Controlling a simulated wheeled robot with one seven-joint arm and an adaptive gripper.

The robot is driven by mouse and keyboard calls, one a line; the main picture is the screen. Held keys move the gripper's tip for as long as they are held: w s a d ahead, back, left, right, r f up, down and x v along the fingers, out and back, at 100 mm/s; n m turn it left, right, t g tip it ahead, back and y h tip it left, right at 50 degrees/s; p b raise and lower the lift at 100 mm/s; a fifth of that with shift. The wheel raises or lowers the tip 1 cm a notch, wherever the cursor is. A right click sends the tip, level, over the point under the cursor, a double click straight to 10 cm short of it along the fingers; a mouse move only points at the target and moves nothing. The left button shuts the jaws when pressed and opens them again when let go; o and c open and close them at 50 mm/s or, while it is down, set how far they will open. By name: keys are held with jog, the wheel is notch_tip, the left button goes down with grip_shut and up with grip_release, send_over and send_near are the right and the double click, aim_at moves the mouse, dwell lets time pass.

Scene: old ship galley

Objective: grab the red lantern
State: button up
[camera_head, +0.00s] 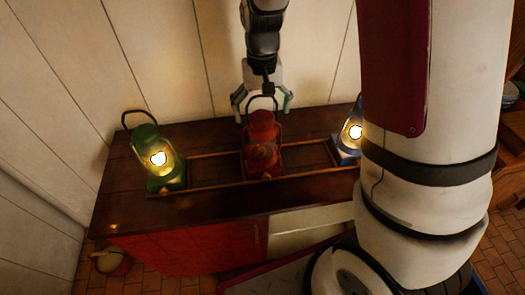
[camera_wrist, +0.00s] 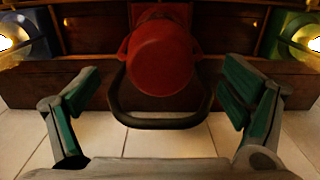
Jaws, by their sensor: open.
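The red lantern (camera_head: 262,140) stands upright and unlit in the middle of the dark wooden counter, with a dark wire handle at its top. My gripper (camera_head: 262,104) is open above it, fingers spread to either side of the handle. In the wrist view the red lantern (camera_wrist: 164,55) shows from above, its handle loop (camera_wrist: 160,122) lying between my open fingers (camera_wrist: 155,108). I see no finger touching the handle or the lantern.
A lit green lantern (camera_head: 157,160) stands at the left of the counter (camera_head: 115,205) and a lit blue lantern (camera_head: 350,140) at the right, partly hidden by my body. A low wooden rail (camera_head: 215,183) runs along the counter. A plank wall (camera_head: 170,60) is close behind.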

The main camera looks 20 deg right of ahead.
jog(key=shift+f, duration=0.45)
jog(key=c, duration=2)
jog(key=shift+c, duration=0.2)
jog(key=shift+w+r, duration=0.1)
